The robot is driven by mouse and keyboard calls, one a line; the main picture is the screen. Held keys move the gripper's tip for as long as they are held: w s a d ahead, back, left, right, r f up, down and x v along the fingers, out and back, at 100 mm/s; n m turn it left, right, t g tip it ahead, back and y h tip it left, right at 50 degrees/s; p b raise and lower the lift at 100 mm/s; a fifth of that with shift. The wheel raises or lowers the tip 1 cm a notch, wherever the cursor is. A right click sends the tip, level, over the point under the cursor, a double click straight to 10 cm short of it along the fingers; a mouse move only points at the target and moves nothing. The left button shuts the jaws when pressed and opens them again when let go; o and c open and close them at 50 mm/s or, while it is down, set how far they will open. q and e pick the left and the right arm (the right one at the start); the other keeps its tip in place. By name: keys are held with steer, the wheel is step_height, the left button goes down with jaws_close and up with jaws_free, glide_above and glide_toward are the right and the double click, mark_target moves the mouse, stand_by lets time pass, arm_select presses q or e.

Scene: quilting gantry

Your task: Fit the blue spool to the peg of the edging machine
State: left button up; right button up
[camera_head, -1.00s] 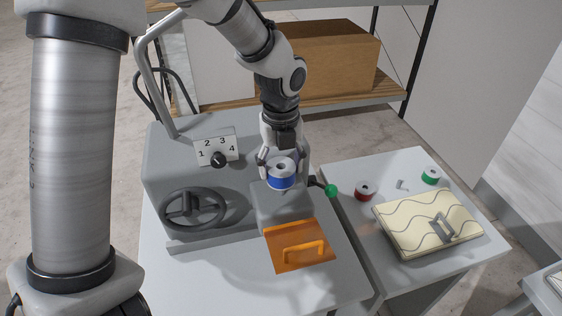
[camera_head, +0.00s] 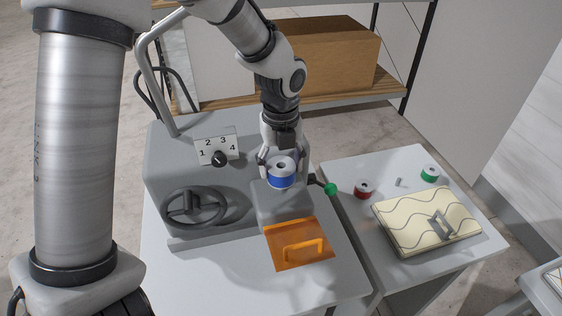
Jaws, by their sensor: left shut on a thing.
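The blue spool (camera_head: 281,180) has white flanges and a hole in its top. It is upright at the front of the grey edging machine (camera_head: 175,150), over the machine's lower block (camera_head: 283,207). My left gripper (camera_head: 278,164) comes down from above and behind and is shut on the spool, with its fingers at the spool's sides. The machine's peg does not show; the spool and gripper may hide it. I cannot tell whether the spool touches the block. My right gripper is out of view.
A green-knobbed lever (camera_head: 330,189) juts out close to the right of the spool. An orange plate with a handle (camera_head: 300,248) lies in front. The side table (camera_head: 345,168) holds a red spool (camera_head: 364,190), a green spool (camera_head: 429,174) and a quilted pad (camera_head: 415,215).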

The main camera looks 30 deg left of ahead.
mark_target(281, 179)
arm_select(q)
steer(key=shift+f+b, duration=0.85)
steer(key=shift+f, duration=1.35)
steer(key=o, duration=1.4)
steer(key=shift+c, duration=0.2)
step_height(281, 179, up, 12)
